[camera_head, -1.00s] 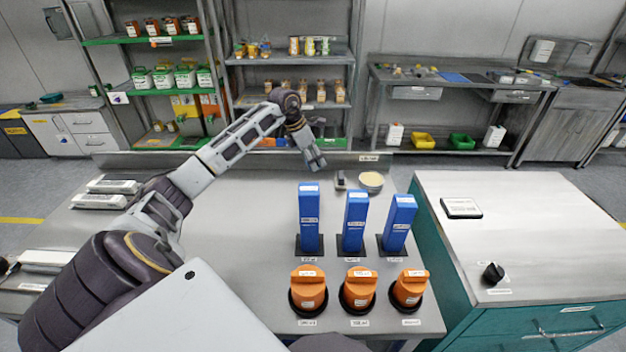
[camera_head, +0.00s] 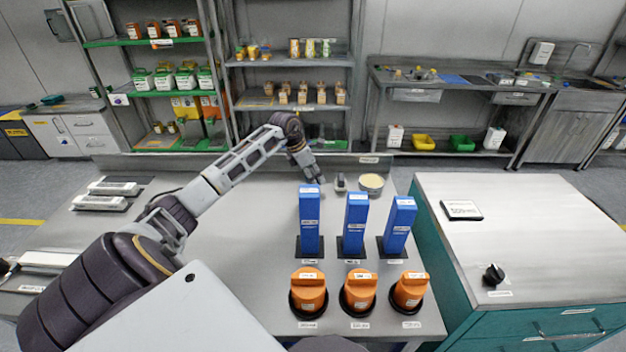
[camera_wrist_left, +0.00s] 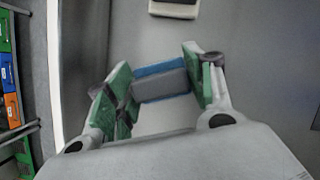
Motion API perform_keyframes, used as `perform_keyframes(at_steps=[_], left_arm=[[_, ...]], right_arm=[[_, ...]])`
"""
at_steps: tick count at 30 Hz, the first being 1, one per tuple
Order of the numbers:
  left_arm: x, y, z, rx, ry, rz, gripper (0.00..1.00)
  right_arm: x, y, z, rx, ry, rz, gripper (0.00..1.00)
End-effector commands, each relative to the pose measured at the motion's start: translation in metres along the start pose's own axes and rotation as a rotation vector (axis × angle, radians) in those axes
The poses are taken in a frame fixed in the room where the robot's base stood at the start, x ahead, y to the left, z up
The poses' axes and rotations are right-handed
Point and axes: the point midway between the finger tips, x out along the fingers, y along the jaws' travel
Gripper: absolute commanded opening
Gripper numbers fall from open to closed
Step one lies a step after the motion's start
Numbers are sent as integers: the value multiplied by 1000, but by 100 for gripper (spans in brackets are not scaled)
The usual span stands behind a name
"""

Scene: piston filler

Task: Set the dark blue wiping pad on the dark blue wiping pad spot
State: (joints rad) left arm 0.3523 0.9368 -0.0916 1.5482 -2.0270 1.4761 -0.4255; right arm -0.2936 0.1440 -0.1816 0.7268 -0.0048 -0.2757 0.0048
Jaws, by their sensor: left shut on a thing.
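My left gripper (camera_head: 316,179) is low over the back of the grey bench, left of the small dark block and round tin. In the left wrist view, my left gripper (camera_wrist_left: 160,85) has its green-padded fingers shut on the dark blue wiping pad (camera_wrist_left: 160,70), a small block with a blue upper strip and a grey face. The pad is slightly tilted in that view. A pale patch shows just below the pad; I cannot tell whether pad and surface touch. I cannot make out the dark blue wiping pad spot. My right gripper is not in view.
A small dark block (camera_head: 340,183) and a round tin (camera_head: 371,184) stand right of the gripper.

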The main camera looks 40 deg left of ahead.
Motion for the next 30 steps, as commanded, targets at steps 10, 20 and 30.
perform_keyframes(at_steps=[10, 20, 30], left_arm=[[17, 0, -7, 1, 0, 0, 23], [19, 0, -8, 1, 1, 0, 23], [24, 0, -10, 1, 2, 0, 23]], right_arm=[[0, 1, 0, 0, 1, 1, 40], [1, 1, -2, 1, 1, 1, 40], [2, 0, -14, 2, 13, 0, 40]])
